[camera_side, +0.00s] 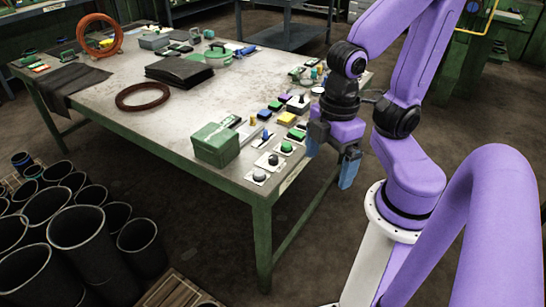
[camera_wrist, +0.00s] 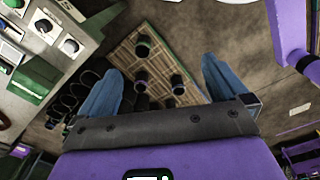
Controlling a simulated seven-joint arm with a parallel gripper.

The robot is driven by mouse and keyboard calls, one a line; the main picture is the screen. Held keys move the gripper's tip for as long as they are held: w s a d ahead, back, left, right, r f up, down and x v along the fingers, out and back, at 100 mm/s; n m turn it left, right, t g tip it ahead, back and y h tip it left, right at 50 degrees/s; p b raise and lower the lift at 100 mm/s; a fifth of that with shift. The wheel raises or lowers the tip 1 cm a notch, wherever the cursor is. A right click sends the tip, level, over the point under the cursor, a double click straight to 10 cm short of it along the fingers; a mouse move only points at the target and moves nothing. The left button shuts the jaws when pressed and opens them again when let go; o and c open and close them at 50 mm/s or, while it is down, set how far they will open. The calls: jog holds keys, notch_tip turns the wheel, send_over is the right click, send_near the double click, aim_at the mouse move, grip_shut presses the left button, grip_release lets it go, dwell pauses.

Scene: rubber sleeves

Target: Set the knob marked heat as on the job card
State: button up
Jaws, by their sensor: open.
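A row of knobs on white plates sits along the table's near right edge: a grey knob (camera_side: 259,176), a dark knob (camera_side: 273,160) and a green knob (camera_side: 287,147). Pale plates with knobs also show at the upper left of the wrist view, including one round knob (camera_wrist: 70,46) and another (camera_wrist: 43,25). I cannot read any markings, so I cannot tell which is heat. I cannot make out the job card. My gripper (camera_side: 331,157) is open and empty, its blue fingers pointing down just off the table edge, right of the knobs and apart from them.
A green box (camera_side: 215,143) stands left of the knobs. Several coloured switches and buttons, including a yellow block (camera_side: 286,118), crowd the table edge behind them. A brown ring (camera_side: 143,96) lies on the table (camera_side: 180,115). Below my fingers are floor and a pallet (camera_wrist: 150,50) with black tubes.

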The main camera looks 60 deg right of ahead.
jog(key=c, duration=0.4)
jog(key=shift+w, duration=0.25)
jog(key=c, duration=0.3)
jog(key=n, duration=0.2)
send_over(273, 157)
notch_tip(273, 157, down, 6)
notch_tip(273, 157, down, 17)
jog(key=shift+f, duration=0.1)
jog(key=c, duration=1.1)
